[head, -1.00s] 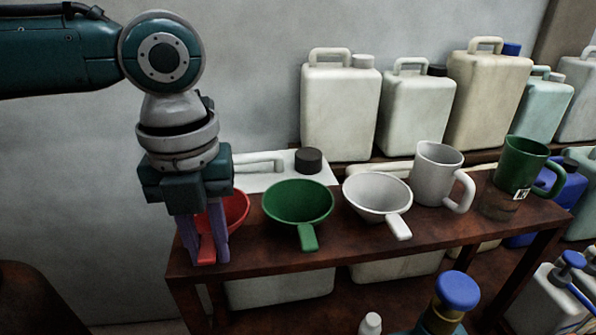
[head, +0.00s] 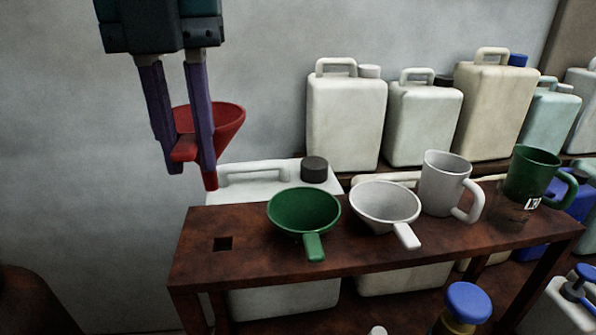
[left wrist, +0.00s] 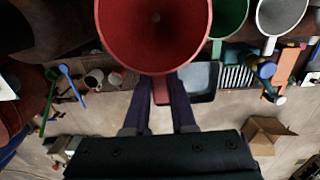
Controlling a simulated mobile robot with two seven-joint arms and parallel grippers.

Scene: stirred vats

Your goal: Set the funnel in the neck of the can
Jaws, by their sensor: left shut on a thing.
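My left gripper (head: 190,160) is shut on the handle of a red funnel (head: 232,120) and holds it in the air above the left end of the brown rack, wide mouth up and spout down. In the left wrist view the red funnel (left wrist: 150,40) fills the top middle, its handle between the fingers. Several cans stand behind the rack, among them a white can with a black cap (head: 265,192) and a taller white one (head: 345,125); I cannot tell which is the task's can. No open neck is clearly visible. My right gripper is not in view.
A blue-capped container (head: 467,303) stands in front.

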